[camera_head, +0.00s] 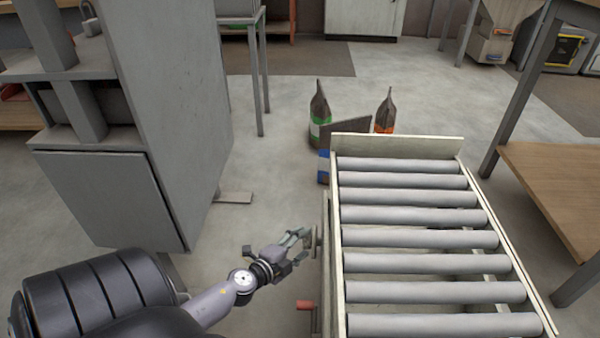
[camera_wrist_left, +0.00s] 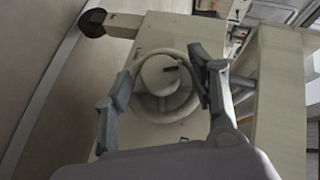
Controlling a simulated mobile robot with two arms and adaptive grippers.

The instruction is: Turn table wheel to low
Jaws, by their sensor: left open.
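The table wheel (camera_wrist_left: 158,78) is a pale ring with a round hub and a short dark mark near the hub's upper right. It sits on a pale plate on the side of the roller table (camera_head: 398,143). In the head view the wheel (camera_head: 318,243) is seen nearly edge-on at the table's left side. My left gripper (camera_head: 303,238) is open, right beside the wheel. In the left wrist view its two fingers (camera_wrist_left: 160,66) stand on either side of the rim; I cannot tell whether they touch it. My right gripper is not in view.
A red handle (camera_head: 305,305) sticks out from the table's left side, below the wheel. A grey cabinet (camera_head: 110,200) stands at the left. Two dark bottle-shaped bags (camera_head: 320,115) stand beyond the table's far end. Floor between cabinet and table is mostly clear.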

